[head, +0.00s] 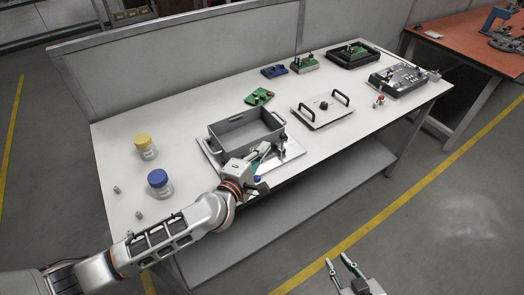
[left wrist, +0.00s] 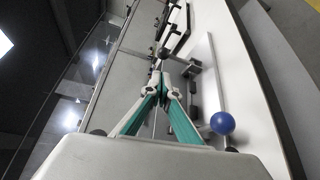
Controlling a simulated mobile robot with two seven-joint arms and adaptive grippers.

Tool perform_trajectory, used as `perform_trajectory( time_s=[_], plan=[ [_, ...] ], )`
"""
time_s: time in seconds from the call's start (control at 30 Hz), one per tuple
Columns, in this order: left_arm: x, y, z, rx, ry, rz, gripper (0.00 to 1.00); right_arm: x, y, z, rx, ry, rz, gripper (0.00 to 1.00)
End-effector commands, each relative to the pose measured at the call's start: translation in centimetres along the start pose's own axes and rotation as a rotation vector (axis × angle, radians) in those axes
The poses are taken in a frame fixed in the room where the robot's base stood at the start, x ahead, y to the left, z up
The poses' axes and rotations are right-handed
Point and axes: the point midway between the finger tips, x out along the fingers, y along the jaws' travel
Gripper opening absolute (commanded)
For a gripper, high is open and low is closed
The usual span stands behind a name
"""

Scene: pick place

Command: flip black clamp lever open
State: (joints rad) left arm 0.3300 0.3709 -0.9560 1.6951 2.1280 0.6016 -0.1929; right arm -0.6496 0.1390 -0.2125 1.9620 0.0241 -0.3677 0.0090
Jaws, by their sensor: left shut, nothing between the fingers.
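A grey open box (head: 245,131) with end handles sits on a bright metal plate (head: 292,150) on the white table. A small dark part at the plate's right side (head: 283,137) may be the black clamp; its lever is too small to make out. My left gripper (head: 266,147) is over the plate's front side, close to the box. In the left wrist view its teal fingers (left wrist: 163,76) meet at the tips, shut and empty. A black knob (left wrist: 163,53) shows just beyond the tips; I cannot tell whether they touch. A blue ball knob (left wrist: 222,123) is to their right. My right gripper (head: 337,260) is open and empty, off the table's front.
A yellow-lidded jar (head: 145,146) and a blue-lidded jar (head: 159,183) stand at the left. A white panel with black handles (head: 320,108) lies right of the box. Circuit boards and dark trays (head: 351,54) are farther back. A partition (head: 180,60) runs behind the table.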

Motion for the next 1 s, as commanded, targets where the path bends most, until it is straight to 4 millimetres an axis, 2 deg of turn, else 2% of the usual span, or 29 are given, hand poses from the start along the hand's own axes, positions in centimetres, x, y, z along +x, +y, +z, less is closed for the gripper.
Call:
perform_trajectory(
  time_s=[0.03,0.2,0.4,0.87,1.0],
  plan=[
    [1.1,0.0,0.0,0.000,0.000,0.002,0.00,0.1,0.0,0.2,0.000,-0.001,0.000,0.24],
    [4.0,0.0,0.0,-0.001,0.001,0.002,0.00,0.4,-0.1,0.7,-0.001,-0.003,0.000,0.24],
    [6.2,-0.1,0.0,0.000,0.000,0.000,0.00,0.6,-0.1,1.1,-0.001,-0.004,-0.001,0.24],
    [6.8,0.0,0.0,0.000,0.000,0.000,0.00,0.6,-0.1,1.1,-0.001,-0.004,-0.001,0.24],
    [6.6,0.2,0.3,0.000,-0.001,0.000,0.00,0.2,0.0,0.4,-0.001,-0.002,0.000,0.24]
  ],
)
